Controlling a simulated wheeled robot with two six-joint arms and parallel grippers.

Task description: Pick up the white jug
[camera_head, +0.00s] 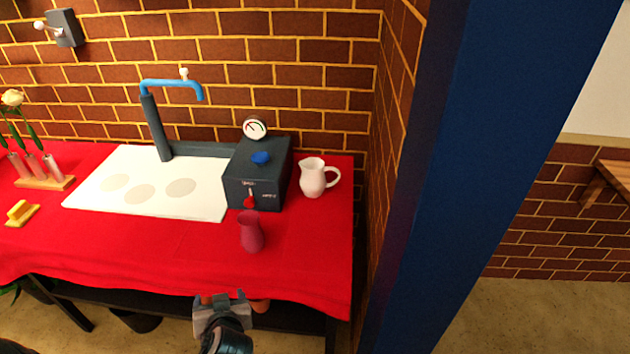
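The white jug (312,178) stands upright on the red-covered table, near its right end. Its handle points right. It is just right of the dark box. One gripper shows at the bottom, in front of the table's front edge; I take it as my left gripper (222,298). Its fingers look spread apart with nothing between them. It is well apart from the jug, nearer the camera and to the left. My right gripper is not in view.
A dark box (270,178) with a gauge and red lever stands left of the jug. A dark-pink vase (251,232) stands in front of the box. A white board (150,182) and blue tap (172,84) are further left. A blue pillar (470,180) rises at right.

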